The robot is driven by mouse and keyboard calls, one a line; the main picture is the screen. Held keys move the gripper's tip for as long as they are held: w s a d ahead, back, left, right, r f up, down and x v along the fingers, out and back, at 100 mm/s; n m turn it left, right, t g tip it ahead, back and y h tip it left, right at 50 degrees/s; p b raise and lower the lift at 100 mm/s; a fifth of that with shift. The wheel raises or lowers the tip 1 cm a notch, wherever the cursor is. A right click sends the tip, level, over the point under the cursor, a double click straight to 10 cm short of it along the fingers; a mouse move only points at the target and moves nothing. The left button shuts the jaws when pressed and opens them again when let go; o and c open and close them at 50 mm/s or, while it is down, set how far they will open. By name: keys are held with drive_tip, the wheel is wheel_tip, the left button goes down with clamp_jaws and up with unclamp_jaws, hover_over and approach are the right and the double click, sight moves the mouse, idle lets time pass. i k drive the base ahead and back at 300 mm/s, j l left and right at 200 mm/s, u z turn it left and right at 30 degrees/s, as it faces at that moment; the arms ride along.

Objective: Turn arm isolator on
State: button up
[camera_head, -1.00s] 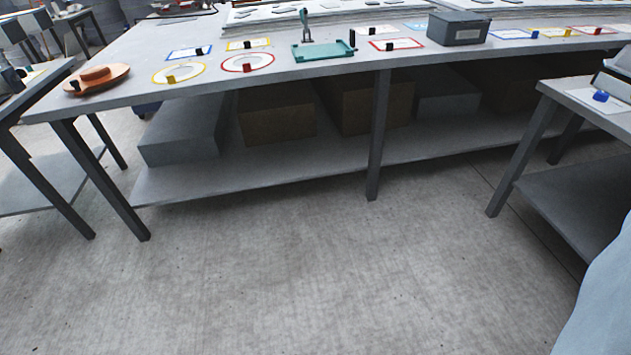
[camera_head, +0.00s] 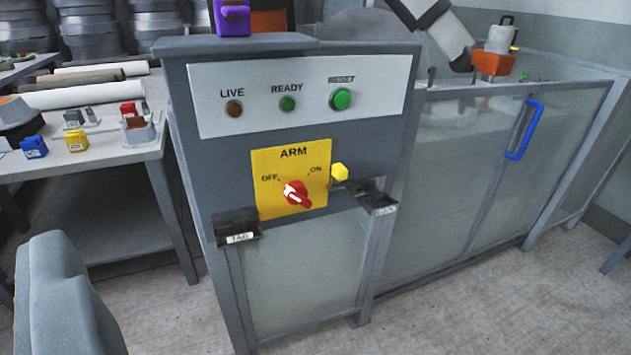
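The arm isolator is a red rotary knob (camera_head: 297,194) on a yellow plate (camera_head: 291,160) marked ARM, with OFF at the upper left and ON at the upper right. The knob's handle slants from upper left to lower right, with its upper left end toward OFF. The plate is on the front of a grey control cabinet (camera_head: 380,125). Nothing covers the knob. My gripper is not in view.
LIVE (camera_head: 234,109) and READY (camera_head: 287,104) lamps and a green button (camera_head: 341,99) are above the plate. A yellow piece (camera_head: 339,173), a right holder (camera_head: 377,199) and a TAG holder (camera_head: 237,227) jut out nearby. A purple object (camera_head: 232,18) stands on top. A bench (camera_head: 70,170) is left.

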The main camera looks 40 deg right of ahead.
sight(294, 192)
drive_tip(key=z, duration=0.95)
